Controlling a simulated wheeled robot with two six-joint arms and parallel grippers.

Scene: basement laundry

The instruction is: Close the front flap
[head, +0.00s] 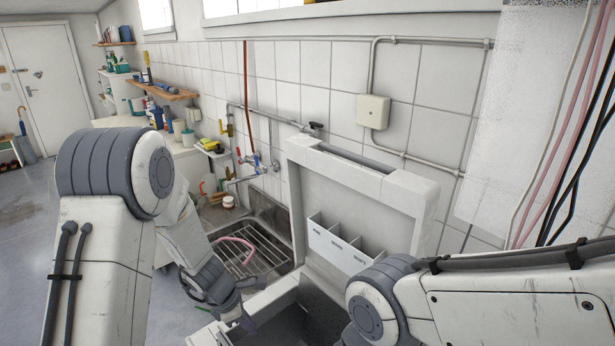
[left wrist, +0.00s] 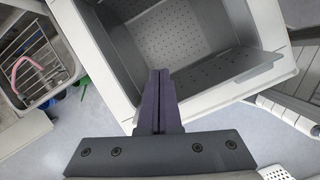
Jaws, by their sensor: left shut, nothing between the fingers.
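The white top-loading machine stands in front of me with its lid (head: 425,195) raised. In the left wrist view its opening shows a grey perforated drum (left wrist: 180,38). A perforated grey plate (left wrist: 222,82), which looks like the front flap, slants along the near rim; I cannot tell its exact angle. My left gripper (head: 243,318) is at the machine's near left rim. In the wrist view its dark fingers (left wrist: 158,74) are shut and empty, overlapping the rim and drum edge; contact is unclear. My right gripper is out of view.
A sink with a metal rack (head: 250,252) and a pink hose adjoins the machine's left side. A compartment tray (head: 340,242) hangs inside the raised lid. Pipes and a tiled wall (head: 425,130) stand behind. Open floor (head: 30,215) lies at the left.

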